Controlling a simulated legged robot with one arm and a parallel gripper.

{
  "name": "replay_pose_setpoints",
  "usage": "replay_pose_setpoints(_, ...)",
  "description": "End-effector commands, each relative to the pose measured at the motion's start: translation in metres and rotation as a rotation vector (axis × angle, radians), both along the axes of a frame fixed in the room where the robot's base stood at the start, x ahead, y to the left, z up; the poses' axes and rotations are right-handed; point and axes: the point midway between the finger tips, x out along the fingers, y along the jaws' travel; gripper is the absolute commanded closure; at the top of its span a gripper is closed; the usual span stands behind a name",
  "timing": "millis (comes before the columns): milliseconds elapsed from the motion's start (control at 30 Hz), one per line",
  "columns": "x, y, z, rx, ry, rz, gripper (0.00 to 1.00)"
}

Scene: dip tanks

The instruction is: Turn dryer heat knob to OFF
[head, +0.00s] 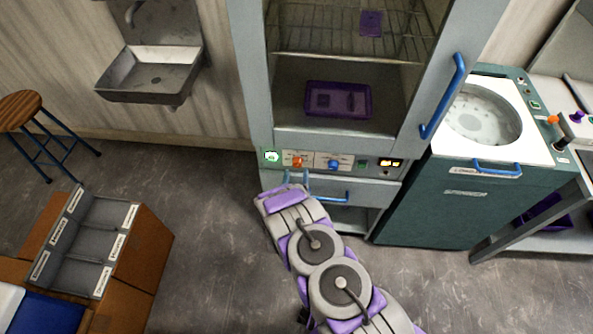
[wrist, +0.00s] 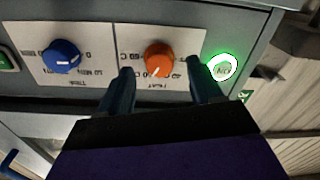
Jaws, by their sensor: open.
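The dryer (head: 340,143) is a tall grey cabinet with a glass door, ahead of me in the head view. Its control strip carries an orange knob (head: 297,162) and a blue knob (head: 333,164). In the wrist view the orange knob (wrist: 158,60) sits on a white plate whose label appears to read heat, though its small marks are hard to read. The blue knob (wrist: 62,56) is to its left. My gripper (wrist: 163,80) is open, its two blue fingers to either side below the orange knob, with nothing between them. In the head view my gripper (head: 296,178) is just below the panel.
A green-lit round button (wrist: 222,67) is right of the orange knob in the wrist view. A blue door handle (head: 443,97) juts out at the dryer's right. A teal washer-like tank (head: 470,190) stands right; a compartment box (head: 88,243) is left.

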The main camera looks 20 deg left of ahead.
Motion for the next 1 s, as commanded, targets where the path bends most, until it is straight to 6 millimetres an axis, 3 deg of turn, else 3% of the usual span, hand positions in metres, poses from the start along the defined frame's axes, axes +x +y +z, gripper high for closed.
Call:
replay_pose_setpoints(200,0.024,0.005,-0.001,0.001,0.002,-0.002,0.35)
replay_pose_setpoints(600,0.029,0.008,0.000,-0.001,0.001,0.000,0.36)
replay_pose_setpoints(1000,0.029,0.008,0.000,0.000,0.001,0.000,0.74)
